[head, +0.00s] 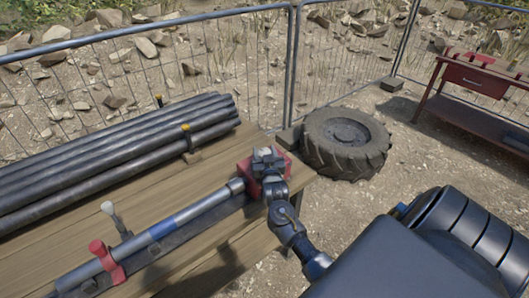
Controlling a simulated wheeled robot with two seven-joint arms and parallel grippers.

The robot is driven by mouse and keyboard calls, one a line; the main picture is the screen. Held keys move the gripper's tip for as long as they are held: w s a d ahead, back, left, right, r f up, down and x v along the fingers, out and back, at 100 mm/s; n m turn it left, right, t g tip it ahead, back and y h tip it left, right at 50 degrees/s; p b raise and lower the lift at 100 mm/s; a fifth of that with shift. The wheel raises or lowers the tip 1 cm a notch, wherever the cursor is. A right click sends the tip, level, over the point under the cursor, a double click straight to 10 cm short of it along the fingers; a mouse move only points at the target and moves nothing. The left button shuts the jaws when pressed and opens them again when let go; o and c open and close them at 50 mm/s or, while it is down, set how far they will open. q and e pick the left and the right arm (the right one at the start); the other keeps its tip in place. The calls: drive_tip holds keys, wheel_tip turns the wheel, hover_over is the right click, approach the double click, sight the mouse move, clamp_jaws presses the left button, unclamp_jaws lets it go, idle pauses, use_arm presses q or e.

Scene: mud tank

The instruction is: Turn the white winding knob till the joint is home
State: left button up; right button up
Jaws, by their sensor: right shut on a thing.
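My right gripper (266,156) reaches in from the lower right and is shut at the red block (246,170) at the table's right end. It is closed on the winding knob there, which the fingers almost wholly hide. A grey pipe with a blue band (163,227) lies along a dark rail, its right end meeting a metal collar (236,186) at the red block. A red clamp handle (100,250) sits across the pipe's left part. A white-topped lever (108,208) stands behind the pipe. My left gripper is out of view.
Several dark pipes (110,150) are stacked at the back of the wooden table (215,262), held by yellow-topped posts (186,128). A tyre (346,142) lies on the ground beyond the table. A red bench (475,80) stands far right. A mesh fence (220,60) runs behind.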

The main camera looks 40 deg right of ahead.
idle(0.5)
drive_tip(key=o, duration=1)
drive_tip(key=shift+c, duration=0.2)
drive_tip(key=shift+s+a+f, duration=0.15)
drive_tip(key=shift+s+a, duration=0.1)
drive_tip(key=shift+s, duration=0.1)
drive_tip(key=b+v, duration=0.2)
drive_tip(key=v, duration=0.8)
drive_tip(key=shift+w, duration=0.1)
